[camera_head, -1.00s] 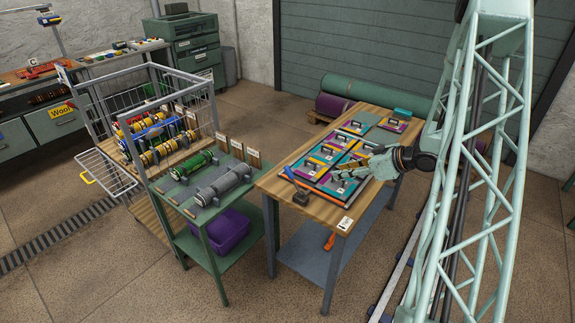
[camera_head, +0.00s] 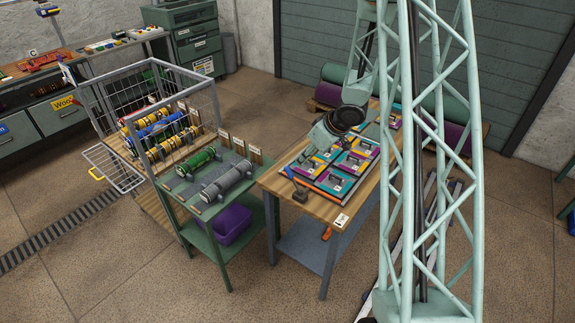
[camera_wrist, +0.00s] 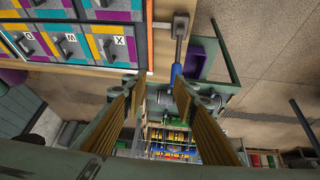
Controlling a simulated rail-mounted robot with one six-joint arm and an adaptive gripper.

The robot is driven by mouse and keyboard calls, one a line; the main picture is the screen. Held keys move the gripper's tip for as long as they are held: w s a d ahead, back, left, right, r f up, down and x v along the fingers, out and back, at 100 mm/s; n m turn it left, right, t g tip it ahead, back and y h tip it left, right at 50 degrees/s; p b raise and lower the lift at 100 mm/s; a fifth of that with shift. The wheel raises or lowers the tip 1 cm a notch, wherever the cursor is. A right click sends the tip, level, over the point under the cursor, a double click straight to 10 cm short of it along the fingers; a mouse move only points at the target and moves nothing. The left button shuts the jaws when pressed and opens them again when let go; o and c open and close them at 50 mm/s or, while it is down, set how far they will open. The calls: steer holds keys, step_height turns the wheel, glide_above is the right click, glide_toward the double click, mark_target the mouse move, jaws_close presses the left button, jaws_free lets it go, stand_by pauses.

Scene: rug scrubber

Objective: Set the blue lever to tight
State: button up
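The blue lever (camera_wrist: 176,71) shows in the wrist view as a blue grip on a grey shaft. In the head view my gripper is over the left side of the table, largely hidden by my wrist. Markings for tight are not readable.
A green bench (camera_head: 202,208) with rolled rugs stands close on the left. A wire cart (camera_head: 185,85) stands beyond it.

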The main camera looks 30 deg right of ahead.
steer(key=g+h+p, duration=0.1)
steer(key=p, duration=0.2)
glide_toward(288, 168)
step_height(288, 168, up, 2)
steer(key=shift+s+r, duration=0.15)
steer(key=shift+s, duration=0.3)
steer(key=shift+w+f, duration=0.1)
steer(key=shift+f, duration=0.1)
steer(key=shift+b+x, duration=3.15)
steer(key=shift+x, duration=3.6)
steer(key=shift+d, duration=0.1)
steer(key=shift+c, duration=0.4)
jaws_close()
